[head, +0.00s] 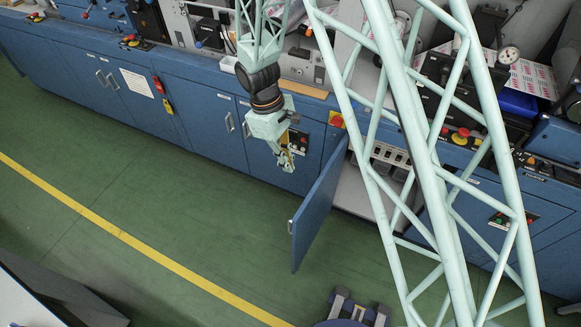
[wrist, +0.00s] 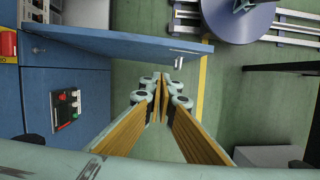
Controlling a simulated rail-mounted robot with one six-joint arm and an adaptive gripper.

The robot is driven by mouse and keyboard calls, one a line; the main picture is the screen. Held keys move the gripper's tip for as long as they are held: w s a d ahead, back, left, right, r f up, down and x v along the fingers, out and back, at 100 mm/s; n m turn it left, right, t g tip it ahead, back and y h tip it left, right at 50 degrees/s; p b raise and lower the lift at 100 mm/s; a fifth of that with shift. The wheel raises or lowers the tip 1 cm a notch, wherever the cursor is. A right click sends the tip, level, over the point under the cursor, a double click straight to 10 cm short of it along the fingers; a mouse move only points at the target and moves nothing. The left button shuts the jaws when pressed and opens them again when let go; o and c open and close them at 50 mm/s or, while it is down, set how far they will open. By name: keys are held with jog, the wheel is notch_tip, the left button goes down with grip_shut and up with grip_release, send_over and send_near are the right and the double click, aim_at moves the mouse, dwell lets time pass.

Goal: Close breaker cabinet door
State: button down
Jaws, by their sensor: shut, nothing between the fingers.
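The breaker cabinet door (head: 322,205) is a blue panel that stands open, swung out from the cabinet front over the floor. Its small metal handle (head: 290,227) is near the free edge. In the wrist view the door (wrist: 120,41) runs across the top left, with the handle (wrist: 187,53) near its right end. The open cabinet (head: 388,153) shows breakers inside, partly hidden behind my lattice column. My gripper (head: 287,163) is to the left of the door, on its outer face side, apart from it. In the wrist view my gripper (wrist: 165,80) is shut and empty.
A red and yellow switch (head: 336,119) sits above the door's hinge side. A panel with red and green buttons (wrist: 67,108) is on the cabinet front. The green floor (head: 180,200) with its yellow line is clear. A round blue disc on rails (wrist: 238,18) lies beyond the door.

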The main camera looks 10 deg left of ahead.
jog(key=s+d+f+b, duration=0.1)
jog(key=s+d+f, duration=0.1)
jog(key=d+f, duration=0.4)
jog(key=shift+a+x, duration=0.3)
jog(key=shift+x, duration=1.05)
jog(key=shift+w, duration=0.15)
jog(key=shift+d+f+b, duration=0.1)
jog(key=shift+b, duration=0.2)
